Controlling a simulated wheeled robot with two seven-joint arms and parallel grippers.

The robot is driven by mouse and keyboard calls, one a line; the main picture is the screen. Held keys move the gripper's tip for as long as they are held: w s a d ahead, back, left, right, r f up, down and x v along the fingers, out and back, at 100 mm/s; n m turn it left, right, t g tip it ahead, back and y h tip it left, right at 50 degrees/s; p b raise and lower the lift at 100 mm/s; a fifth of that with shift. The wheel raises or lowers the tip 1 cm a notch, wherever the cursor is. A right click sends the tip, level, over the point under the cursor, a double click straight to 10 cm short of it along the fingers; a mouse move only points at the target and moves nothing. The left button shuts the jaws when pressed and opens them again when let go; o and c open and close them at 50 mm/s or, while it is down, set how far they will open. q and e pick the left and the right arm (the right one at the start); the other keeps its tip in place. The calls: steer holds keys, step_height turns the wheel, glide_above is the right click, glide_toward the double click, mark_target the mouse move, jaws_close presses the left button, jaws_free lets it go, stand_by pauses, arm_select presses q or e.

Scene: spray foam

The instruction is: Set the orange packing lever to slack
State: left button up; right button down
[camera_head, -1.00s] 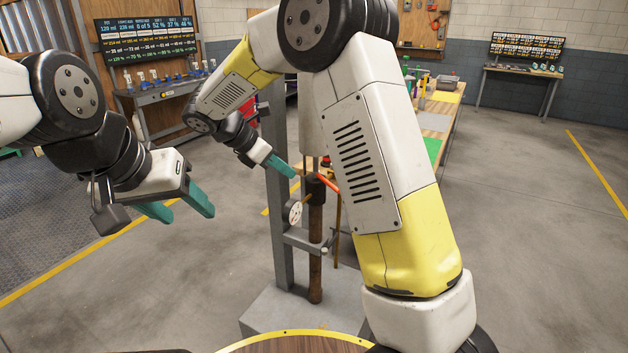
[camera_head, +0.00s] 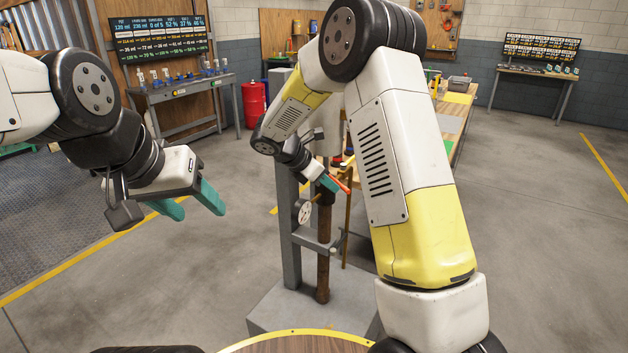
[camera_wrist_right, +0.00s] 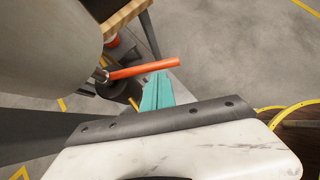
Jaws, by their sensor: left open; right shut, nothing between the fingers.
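The orange packing lever (camera_head: 340,184) sticks out from the top of a brown vertical pipe (camera_head: 323,265) on a grey stand. In the right wrist view the lever (camera_wrist_right: 145,69) runs to the right and slightly up from its dark pivot. My right gripper (camera_head: 331,184) is shut and empty, its teal fingertips (camera_wrist_right: 157,80) right beside the lever's middle; I cannot tell whether they touch it. My left gripper (camera_head: 195,212) is open and empty, in the air left of the stand.
A round gauge (camera_head: 304,212) is on the stand near the pipe. The grey post (camera_head: 288,215) stands left of the pipe. A long workbench (camera_head: 462,125) is behind at right. A red drum (camera_head: 255,104) stands at back left. Floor at right is clear.

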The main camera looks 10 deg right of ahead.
mark_target(343, 187)
steer(key=shift+d, duration=0.35)
steer(key=shift+w+d+n+t, duration=0.1)
steer(key=shift+d+n+t, duration=0.1)
steer(key=shift+n+t, duration=0.15)
steer(key=shift+d, duration=0.1)
steer(key=shift+w+d+n+t+y, duration=0.2)
steer(key=shift+d+n+t+y, duration=0.6)
steer(key=shift+d+n, duration=0.55)
steer(key=w+d+n+t+y, duration=0.2)
steer(key=w+d+n+y, duration=0.1)
steer(key=w+d+n, duration=0.2)
steer(key=shift+n, duration=0.5)
steer(key=shift+d+r, duration=0.1)
steer(key=shift+d, duration=0.05)
